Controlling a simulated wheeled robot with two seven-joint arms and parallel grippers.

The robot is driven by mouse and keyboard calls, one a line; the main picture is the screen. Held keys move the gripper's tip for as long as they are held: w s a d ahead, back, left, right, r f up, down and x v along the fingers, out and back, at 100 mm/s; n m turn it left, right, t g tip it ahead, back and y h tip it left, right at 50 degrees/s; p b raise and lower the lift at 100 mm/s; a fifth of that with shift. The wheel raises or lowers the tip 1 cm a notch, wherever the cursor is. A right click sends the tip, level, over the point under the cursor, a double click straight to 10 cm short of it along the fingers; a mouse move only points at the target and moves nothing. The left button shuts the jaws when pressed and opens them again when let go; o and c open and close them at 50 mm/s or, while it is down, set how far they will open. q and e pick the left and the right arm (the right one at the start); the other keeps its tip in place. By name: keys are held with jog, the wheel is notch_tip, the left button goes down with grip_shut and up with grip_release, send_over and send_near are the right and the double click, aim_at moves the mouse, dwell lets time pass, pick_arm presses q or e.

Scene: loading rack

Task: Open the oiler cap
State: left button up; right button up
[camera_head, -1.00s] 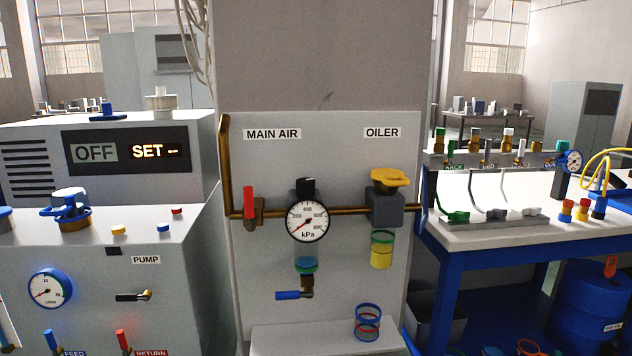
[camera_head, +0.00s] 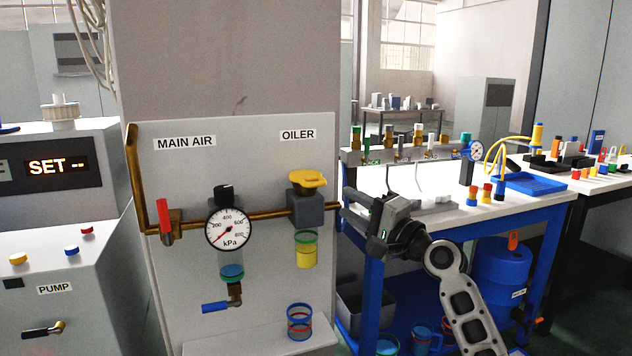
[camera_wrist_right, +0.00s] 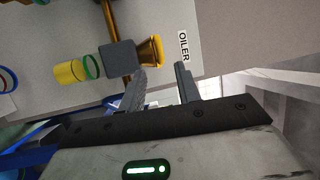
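The yellow oiler cap (camera_head: 307,181) sits on top of the grey oiler block (camera_head: 306,211), under the OILER label. A bowl with yellow oil (camera_head: 306,254) hangs below the block. My right gripper (camera_head: 346,204) is just right of the oiler block, a little lower than the cap, with its fingers pointing left. In the right wrist view the fingers (camera_wrist_right: 160,82) stand apart with nothing between them. There the cap (camera_wrist_right: 158,51) shows beyond the gap, apart from the fingers. My left gripper is not in view.
A brass pipe (camera_head: 270,215) runs across the panel through the pressure gauge (camera_head: 229,228). A red valve handle (camera_head: 165,221) is at left. A small ringed cup (camera_head: 299,322) stands on the shelf below. A blue-framed workbench (camera_head: 455,228) is behind my right arm.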

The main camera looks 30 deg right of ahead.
aim_at(318, 185)
jog(key=p+x, duration=0.1)
jog(key=x, duration=0.9)
jog(key=shift+w+a, duration=0.1)
jog(key=shift+w, duration=0.25)
jog(key=shift+r, duration=0.1)
grip_shut()
